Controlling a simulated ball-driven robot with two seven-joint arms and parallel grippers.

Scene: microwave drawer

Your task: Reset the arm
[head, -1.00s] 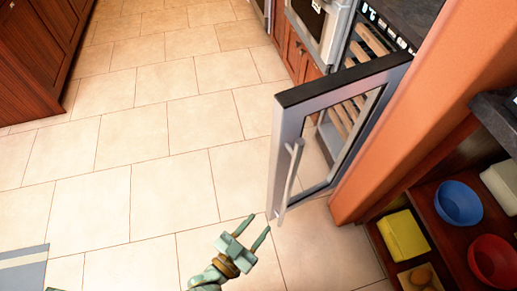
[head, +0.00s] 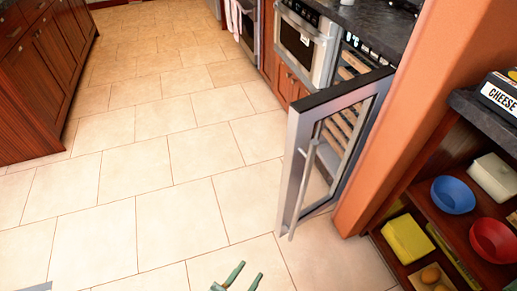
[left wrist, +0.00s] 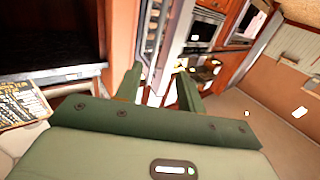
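My left gripper (head: 238,277) shows at the bottom edge of the head view, with its two green fingers apart and nothing between them. In the left wrist view its fingers (left wrist: 160,90) are also spread and empty. A glass-fronted door with a metal frame (head: 292,170) stands open to the right of the gripper, with a vertical bar handle (head: 305,185). The gripper is apart from the door and handle. My right gripper is not in view.
An orange wall end (head: 400,130) stands beside the open door. Shelves at the right hold a blue bowl (head: 453,194), a red bowl (head: 493,240) and a yellow box (head: 407,238). Tiled floor (head: 150,180) to the left is clear. A microwave (head: 303,40) is built in further back.

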